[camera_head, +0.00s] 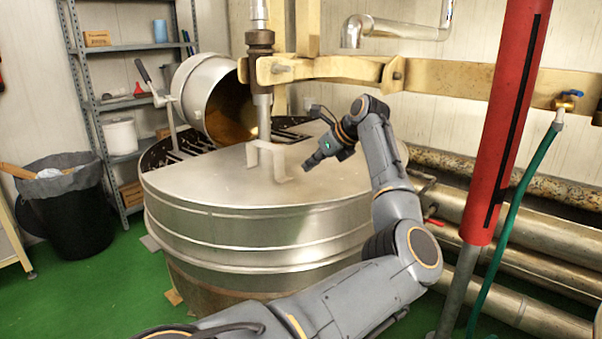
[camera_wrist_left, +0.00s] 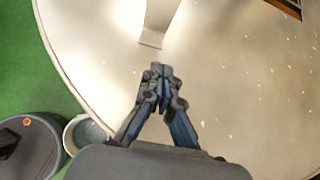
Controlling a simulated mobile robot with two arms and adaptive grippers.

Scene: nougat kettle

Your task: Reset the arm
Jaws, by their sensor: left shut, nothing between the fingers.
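My left gripper (camera_head: 312,163) is above the flat metal lid of the large round kettle (camera_head: 230,190), just right of the pale bracket-shaped handle (camera_head: 282,178). In the left wrist view my left gripper (camera_wrist_left: 160,72) has its fingers together with nothing between them. The kettle lid (camera_wrist_left: 240,110) fills most of that view, and part of the handle (camera_wrist_left: 157,28) shows just beyond the fingertips. I cannot tell whether the fingers touch the handle. My right gripper is not in view.
A tilted metal drum (camera_head: 205,88) and a vertical shaft (camera_head: 261,70) stand over the kettle. A red post (camera_head: 510,120) and a green hose (camera_head: 512,220) are at right. A black bin (camera_head: 75,215) and shelves (camera_head: 130,48) are at left. Green floor is open at left.

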